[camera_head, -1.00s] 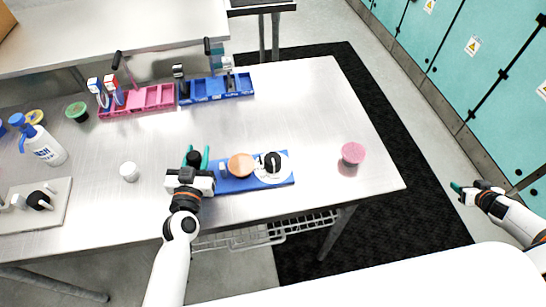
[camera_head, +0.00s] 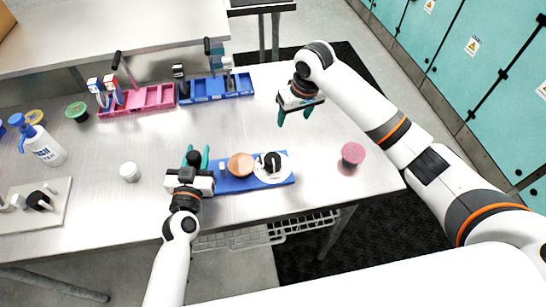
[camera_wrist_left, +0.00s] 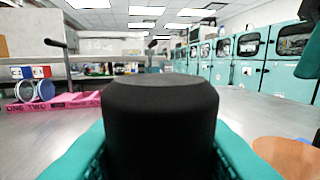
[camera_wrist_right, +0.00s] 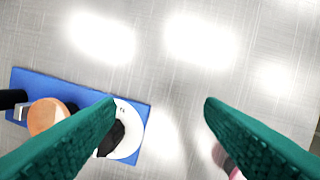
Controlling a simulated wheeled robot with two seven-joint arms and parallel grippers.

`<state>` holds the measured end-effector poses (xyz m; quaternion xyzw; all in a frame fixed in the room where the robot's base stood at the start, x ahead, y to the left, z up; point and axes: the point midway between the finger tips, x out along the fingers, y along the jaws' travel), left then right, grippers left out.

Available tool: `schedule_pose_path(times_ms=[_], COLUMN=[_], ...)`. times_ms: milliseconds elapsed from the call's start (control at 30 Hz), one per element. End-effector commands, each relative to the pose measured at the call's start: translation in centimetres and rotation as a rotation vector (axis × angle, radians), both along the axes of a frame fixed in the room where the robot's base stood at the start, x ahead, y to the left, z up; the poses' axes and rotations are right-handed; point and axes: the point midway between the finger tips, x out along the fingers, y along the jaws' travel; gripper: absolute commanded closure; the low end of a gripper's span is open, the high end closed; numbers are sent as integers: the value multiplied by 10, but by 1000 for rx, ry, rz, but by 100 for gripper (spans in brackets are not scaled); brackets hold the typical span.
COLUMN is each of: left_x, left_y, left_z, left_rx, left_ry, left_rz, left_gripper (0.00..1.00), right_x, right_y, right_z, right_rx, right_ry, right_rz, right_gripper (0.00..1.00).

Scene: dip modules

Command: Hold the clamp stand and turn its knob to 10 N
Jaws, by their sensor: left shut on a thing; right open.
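The clamp stand has a blue base (camera_head: 236,184) near the front edge of the table. An orange-brown disc (camera_head: 240,165) and a white dial with a black knob (camera_head: 272,161) sit on it. My left gripper (camera_head: 197,158) is shut on the stand's black post at its left end; the post's round black top (camera_wrist_left: 160,110) fills the middle of the left wrist view. My right gripper (camera_head: 295,112) is open and empty above the table, behind and right of the stand. In the right wrist view the knob (camera_wrist_right: 112,138) is partly hidden behind the left-hand finger.
Pink (camera_head: 140,101) and blue (camera_head: 217,90) racks stand at the back. A spray bottle (camera_head: 42,145) is at the left. The table between stand and racks is clear.

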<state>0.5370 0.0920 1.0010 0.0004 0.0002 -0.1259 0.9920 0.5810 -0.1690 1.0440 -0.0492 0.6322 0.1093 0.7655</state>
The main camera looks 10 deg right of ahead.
Motion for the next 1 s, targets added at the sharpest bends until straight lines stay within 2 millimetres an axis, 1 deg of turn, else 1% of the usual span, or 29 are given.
schedule_pose_path(times_ms=[33,100,200,300,367,467,800,900,1000], left_x=[0,0,0,0,0,0,0,0,0], left_y=[0,1,1,0,0,0,0,0,0], left_z=[-1,-1,-1,-1,-1,-1,-1,-1,-1], left_rx=[0,-1,-1,-1,-2,-2,-2,-2,-2], left_ry=[1,1,1,1,1,1,1,1,1], left_rz=[1,1,1,1,1,0,0,0,0], left_gripper=[100,100,100,100,100,100,100,100,100], right_x=[-15,-36,-57,-68,-71,-71,-71,-71,-71], right_y=[26,47,65,71,72,72,72,72,72], right_z=[13,25,37,40,38,27,-41,-56,-68], right_rx=[-20,-57,-100,-128,-135,-137,-136,-136,-136], right_ry=[34,83,128,153,160,165,164,163,162], right_rz=[89,184,279,325,337,338,333,333,333], right_gripper=[37,37,37,37,37,37,37,37,37])
